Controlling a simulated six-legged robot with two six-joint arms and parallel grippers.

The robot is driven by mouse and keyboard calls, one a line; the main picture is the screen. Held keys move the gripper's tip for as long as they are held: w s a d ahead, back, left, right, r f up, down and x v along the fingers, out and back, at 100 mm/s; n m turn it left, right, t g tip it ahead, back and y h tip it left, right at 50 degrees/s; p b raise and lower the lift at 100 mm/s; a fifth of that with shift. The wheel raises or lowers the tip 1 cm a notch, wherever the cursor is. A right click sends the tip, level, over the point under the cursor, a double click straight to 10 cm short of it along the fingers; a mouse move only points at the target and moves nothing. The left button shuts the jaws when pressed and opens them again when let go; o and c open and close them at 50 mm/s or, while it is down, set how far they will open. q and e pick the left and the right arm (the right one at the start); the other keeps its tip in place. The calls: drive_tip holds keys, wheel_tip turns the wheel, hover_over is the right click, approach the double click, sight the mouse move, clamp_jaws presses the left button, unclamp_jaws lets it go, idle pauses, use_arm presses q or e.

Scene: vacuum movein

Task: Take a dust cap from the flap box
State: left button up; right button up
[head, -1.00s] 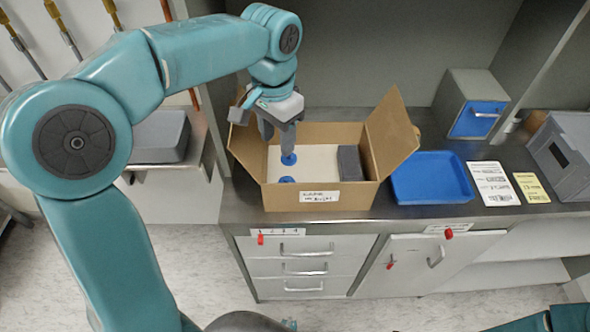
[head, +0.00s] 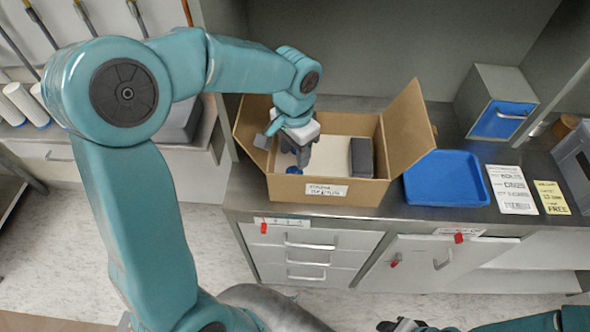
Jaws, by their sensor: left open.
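The cardboard flap box (head: 330,191) stands open on the counter, its side flaps spread outward. My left gripper (head: 303,160) reaches down into its left half, fingers pointing downward and open. One blue dust cap (head: 294,170) lies in the box just left of and below the fingertips. Whether the fingers touch it I cannot tell. Other caps may be hidden behind the gripper. My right gripper (head: 402,325) shows only as a dark piece at the bottom edge, too cut off to read.
A dark grey block (head: 362,157) sits at the right inside the box. A blue tray (head: 445,180) lies right of the box, empty. Beyond it are two labels (head: 513,190) and a grey bin (head: 575,160). A blue-fronted drawer unit (head: 500,105) stands behind.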

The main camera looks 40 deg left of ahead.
sight(294, 168)
use_arm(q)
drive_tip(key=shift+s+f, duration=0.1)
drive_tip(key=shift+f, duration=0.25)
wheel_tip(294, 168, down, 5)
drive_tip(key=shift+r+p, duration=0.2)
drive_tip(key=shift+p, duration=0.15)
clamp_jaws()
drive_tip(key=shift+r, duration=0.15)
